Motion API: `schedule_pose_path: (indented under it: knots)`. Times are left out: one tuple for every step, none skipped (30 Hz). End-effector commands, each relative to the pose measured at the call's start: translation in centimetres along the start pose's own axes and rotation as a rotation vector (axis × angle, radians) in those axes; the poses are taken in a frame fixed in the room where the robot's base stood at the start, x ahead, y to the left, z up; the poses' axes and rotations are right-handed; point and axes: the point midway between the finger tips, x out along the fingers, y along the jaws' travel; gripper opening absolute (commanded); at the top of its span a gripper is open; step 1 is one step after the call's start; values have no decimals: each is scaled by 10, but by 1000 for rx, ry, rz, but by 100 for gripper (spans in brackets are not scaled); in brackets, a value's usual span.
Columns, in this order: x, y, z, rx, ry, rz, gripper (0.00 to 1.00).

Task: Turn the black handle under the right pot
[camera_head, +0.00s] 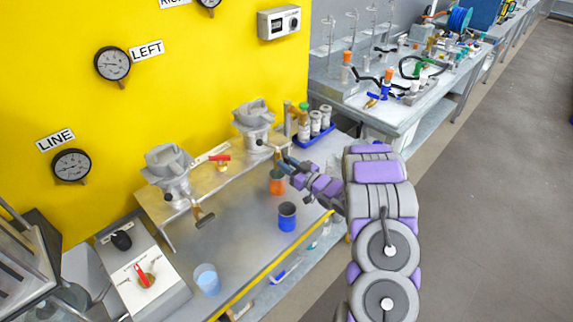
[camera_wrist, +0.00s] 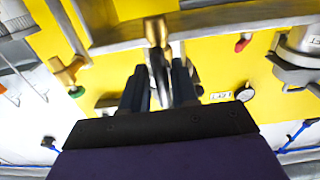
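The right pot (camera_head: 254,122) is a grey metal vessel at the rear of the bench, against the yellow wall. The handle below it, at the end of my arm, is mostly covered by my gripper (camera_head: 284,165) in the head view. In the wrist view, a dark grey handle (camera_wrist: 160,72) with a brass end (camera_wrist: 155,31) lies between the two dark fingers of my gripper (camera_wrist: 160,75). The fingers stand apart on either side of it. Firm contact cannot be made out. The left pot (camera_head: 168,170) has its own black handle (camera_head: 205,220).
An orange beaker (camera_head: 277,182) stands just below my gripper. A dark-and-blue cup (camera_head: 287,216) and a light blue cup (camera_head: 207,279) stand on the bench. A blue rack of bottles (camera_head: 314,126) is right of the right pot. The floor at right is clear.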

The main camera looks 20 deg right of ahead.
Motion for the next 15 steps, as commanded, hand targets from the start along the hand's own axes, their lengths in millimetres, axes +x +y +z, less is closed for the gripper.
schedule_pose_path:
  knots:
    - [0,0,0,0,0,-1,34]
    - [0,0,0,0,0,-1,37]
    - [0,0,0,0,0,-1,39]
    - [0,-1,0,0,0,-2,39]
    - [0,-1,0,1,0,-2,39]
    - [0,-1,0,1,0,-2,39]
    - [0,-1,0,1,0,-2,39]
    - [0,-1,0,0,0,-2,39]
    - [0,-1,0,0,0,-2,39]
    - [0,-1,0,0,0,-2,39]
    - [-1,-1,0,0,-1,-2,39]
    - [-3,-1,0,0,-1,-2,39]
    - [-5,-1,0,0,-1,-1,39]
    - [-8,0,0,0,-2,-1,39]
    - [-13,0,0,0,-2,-1,39]
